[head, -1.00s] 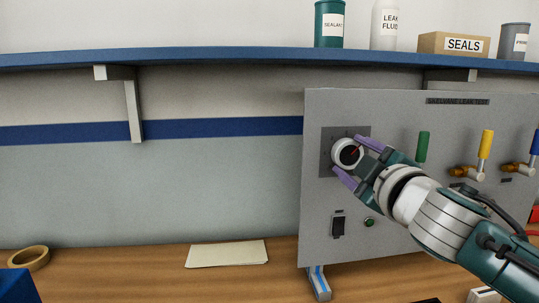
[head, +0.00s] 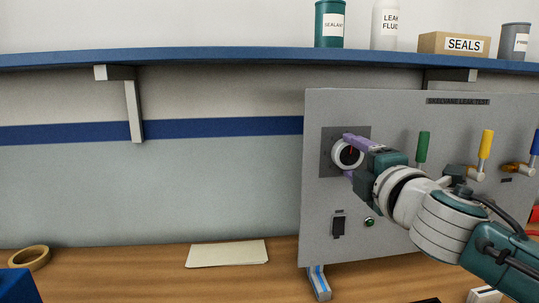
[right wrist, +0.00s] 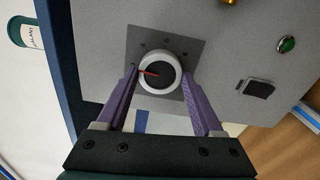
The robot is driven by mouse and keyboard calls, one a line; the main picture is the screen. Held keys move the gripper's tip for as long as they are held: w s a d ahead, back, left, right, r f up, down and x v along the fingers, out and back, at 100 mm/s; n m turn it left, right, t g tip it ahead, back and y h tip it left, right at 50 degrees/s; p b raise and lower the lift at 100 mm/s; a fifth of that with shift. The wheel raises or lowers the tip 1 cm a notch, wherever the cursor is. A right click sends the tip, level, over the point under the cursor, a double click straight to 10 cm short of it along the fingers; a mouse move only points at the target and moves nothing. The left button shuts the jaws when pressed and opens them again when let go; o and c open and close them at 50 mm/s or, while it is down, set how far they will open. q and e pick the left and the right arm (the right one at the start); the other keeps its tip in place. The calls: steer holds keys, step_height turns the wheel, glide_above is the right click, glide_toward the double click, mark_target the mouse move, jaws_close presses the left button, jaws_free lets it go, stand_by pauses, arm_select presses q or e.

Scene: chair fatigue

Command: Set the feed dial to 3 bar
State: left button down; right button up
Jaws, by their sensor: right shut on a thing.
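The feed dial (head: 342,160) is a round knob with a white rim, a dark face and a red pointer, on a dark square plate at the panel's upper left. In the head view the pointer stands nearly upright. The scale figures are too small to read. My right gripper (head: 352,156) is shut on the dial, with one purple finger above it and one below. In the right wrist view the fingers (right wrist: 160,68) flank the dial (right wrist: 165,83) on both sides. My left gripper is not in view.
The grey panel (head: 400,120) carries a green-handled lever (head: 423,146), a yellow-handled valve (head: 486,145), a blue-handled valve (head: 535,141), a black switch (head: 338,226) and a green button (head: 369,222). A blue shelf (head: 250,55) runs above. Bench space left of the panel is mostly clear.

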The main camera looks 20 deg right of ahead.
steer(key=shift+n, duration=0.5)
steer(key=o, duration=1.4)
steer(key=v, duration=1)
steer(key=shift+w, duration=0.1)
